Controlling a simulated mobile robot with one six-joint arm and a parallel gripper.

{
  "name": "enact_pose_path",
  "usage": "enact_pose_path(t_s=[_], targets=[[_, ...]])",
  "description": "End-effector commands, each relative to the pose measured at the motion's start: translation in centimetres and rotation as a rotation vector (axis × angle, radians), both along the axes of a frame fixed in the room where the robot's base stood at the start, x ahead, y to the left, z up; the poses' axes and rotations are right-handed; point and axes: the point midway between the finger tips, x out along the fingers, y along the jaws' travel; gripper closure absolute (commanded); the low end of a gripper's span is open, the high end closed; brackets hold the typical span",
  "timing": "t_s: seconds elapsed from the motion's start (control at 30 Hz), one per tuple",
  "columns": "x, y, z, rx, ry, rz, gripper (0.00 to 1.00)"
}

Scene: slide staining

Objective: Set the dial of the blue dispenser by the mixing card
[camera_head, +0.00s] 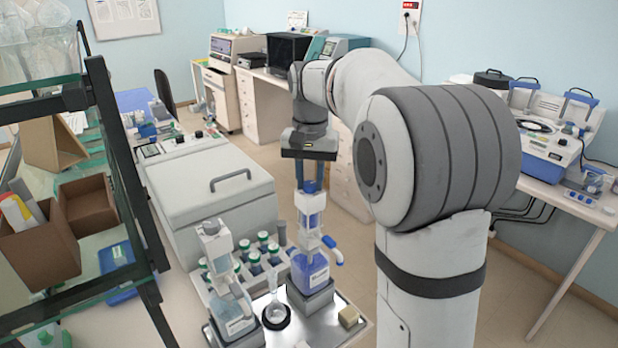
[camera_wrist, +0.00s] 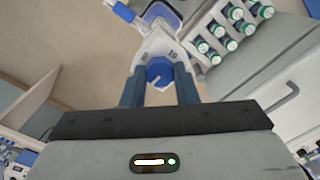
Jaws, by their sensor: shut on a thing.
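The blue dispenser (camera_head: 312,268) stands on a metal tray, a bottle of blue liquid with a tall white pump head and a blue spout tip on its right. My gripper (camera_head: 310,186) points down at the top of this head. In the wrist view, my gripper (camera_wrist: 160,76) is shut on the blue dial (camera_wrist: 159,70), one dark blue finger on each side. The dial has a pale pointer mark. A number that looks like 10 shows on the white housing (camera_wrist: 165,47); other scale marks are too small to read. I cannot make out the mixing card.
A second dispenser (camera_head: 230,295) with paler liquid stands to the left. A small glass flask (camera_head: 276,312) stands between them in front. Several green-capped bottles (camera_head: 254,264) sit behind. A large grey box with a handle (camera_head: 209,190) is behind left; a glass shelf rack (camera_head: 120,170) is far left.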

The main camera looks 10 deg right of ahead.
Motion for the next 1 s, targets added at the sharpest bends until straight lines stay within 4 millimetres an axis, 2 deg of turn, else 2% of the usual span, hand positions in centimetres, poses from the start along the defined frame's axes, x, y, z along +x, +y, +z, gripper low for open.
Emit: enact_pose_path(t_s=[0.27,0.3,0.57,0.83,1.0], targets=[[0.0,0.0,0.0,0.0,-0.001,0.0,0.96],[0.0,0.0,0.0,0.0,-0.001,0.0,0.73],[0.0,0.0,0.0,0.0,-0.001,0.0,0.51],[0.0,0.0,0.2,0.0,-0.001,0.0,0.51],[0.1,0.0,2.1,-0.001,-0.004,0.0,0.51]])
